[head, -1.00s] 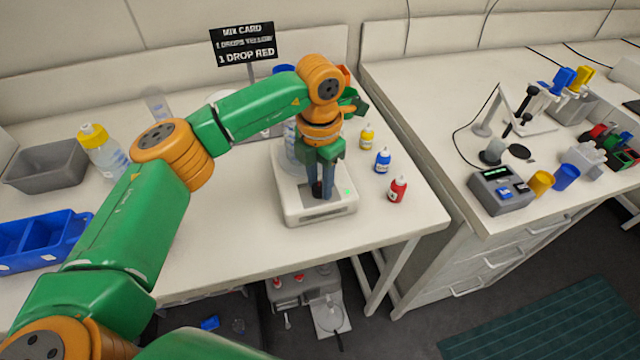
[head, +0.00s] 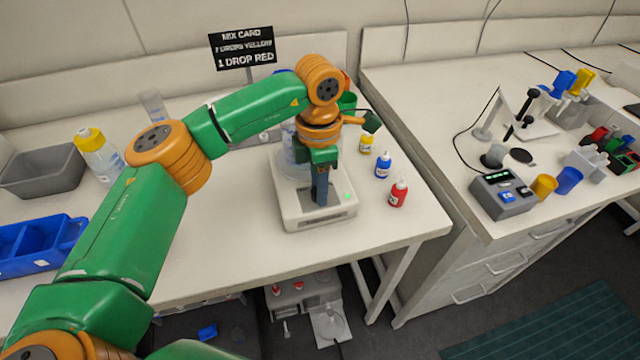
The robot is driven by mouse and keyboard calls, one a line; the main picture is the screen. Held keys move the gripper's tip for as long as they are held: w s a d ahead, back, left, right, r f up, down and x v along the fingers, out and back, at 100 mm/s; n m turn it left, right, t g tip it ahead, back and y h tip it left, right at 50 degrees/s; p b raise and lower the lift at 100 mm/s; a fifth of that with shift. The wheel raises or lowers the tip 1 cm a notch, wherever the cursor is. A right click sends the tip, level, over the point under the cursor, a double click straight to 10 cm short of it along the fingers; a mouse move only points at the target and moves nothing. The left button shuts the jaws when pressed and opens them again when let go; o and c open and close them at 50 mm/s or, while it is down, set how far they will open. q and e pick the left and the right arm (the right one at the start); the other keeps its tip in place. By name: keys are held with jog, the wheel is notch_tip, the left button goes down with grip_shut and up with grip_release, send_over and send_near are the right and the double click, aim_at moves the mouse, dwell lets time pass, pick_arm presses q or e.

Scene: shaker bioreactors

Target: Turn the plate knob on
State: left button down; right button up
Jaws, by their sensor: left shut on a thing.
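The plate (head: 290,215) is a white, box-shaped unit near the front edge of the left bench, with a small green light (head: 347,196) lit on its top right. A clear vessel (head: 289,150) stands on it, partly hidden behind my arm. My left gripper (head: 320,197) points straight down onto the plate's front top and is shut on the plate knob. The fingers line up one behind the other and hide the knob, so its angle cannot be told. My right gripper is not in view.
Yellow (head: 366,144), blue (head: 382,164) and red (head: 398,193) dropper bottles stand right of the plate. A mix card sign (head: 243,48) is behind. A grey bin (head: 43,170), a yellow-capped bottle (head: 98,155) and a blue tray (head: 38,245) are left.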

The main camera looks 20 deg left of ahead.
pick_arm(q)
jog(key=c, duration=0.5)
grip_release()
jog(key=shift+a, duration=0.15)
notch_tip(320, 180, up, 7)
jog(key=shift+s+r+b, duration=0.1)
jog(key=shift+r+b, duration=0.05)
jog(key=shift+b, duration=0.4)
